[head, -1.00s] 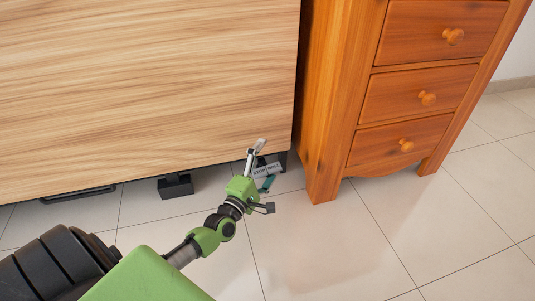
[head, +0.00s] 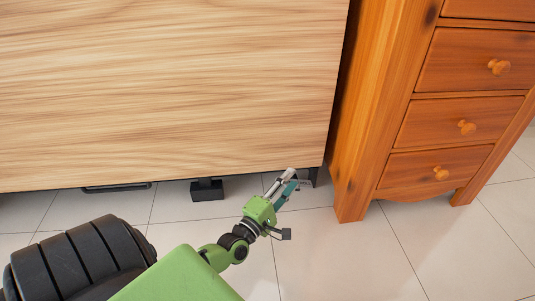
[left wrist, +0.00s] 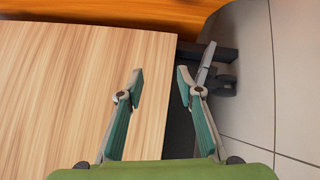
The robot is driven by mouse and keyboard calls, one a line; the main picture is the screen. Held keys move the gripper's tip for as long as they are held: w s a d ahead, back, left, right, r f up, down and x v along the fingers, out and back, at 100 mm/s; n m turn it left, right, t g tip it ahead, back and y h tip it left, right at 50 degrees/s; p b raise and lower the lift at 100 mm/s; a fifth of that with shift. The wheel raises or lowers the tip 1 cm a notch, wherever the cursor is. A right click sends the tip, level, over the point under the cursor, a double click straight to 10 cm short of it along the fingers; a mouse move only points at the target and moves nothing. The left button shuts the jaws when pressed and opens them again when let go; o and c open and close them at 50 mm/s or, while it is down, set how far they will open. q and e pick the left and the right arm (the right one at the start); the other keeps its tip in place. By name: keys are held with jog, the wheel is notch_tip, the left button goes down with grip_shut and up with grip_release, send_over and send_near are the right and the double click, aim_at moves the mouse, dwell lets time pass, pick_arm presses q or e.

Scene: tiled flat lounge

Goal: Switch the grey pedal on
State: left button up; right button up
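The grey pedal (head: 305,183) is a small grey piece on the floor below the right end of the wood-faced cabinet. In the head view my left gripper's fingers hide most of it. In the left wrist view a slanted grey plate (left wrist: 207,61), seemingly the pedal, shows just beyond the right finger. My left gripper (head: 291,180) is low by the cabinet's lower edge, beside the pedal; I cannot tell whether it touches. In the left wrist view the left gripper (left wrist: 162,86) has its fingers apart with nothing between them. My right gripper is not in view.
The wood-faced cabinet (head: 160,90) overhangs the floor, with a black foot block (head: 207,190) and a black bar (head: 115,187) beneath. An orange wooden drawer unit (head: 350,185) stands close on the right. The tiled floor (head: 335,255) in front is clear.

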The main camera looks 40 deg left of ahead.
pick_arm(q)
jog(key=s+d+f+p, duration=0.1)
jog(key=s+f, duration=0.1)
jog(key=s, duration=0.8)
jog(key=shift+s+d+p, duration=0.15)
jog(key=shift+s+p, duration=0.15)
jog(key=shift+p, duration=0.1)
dwell(0.4)
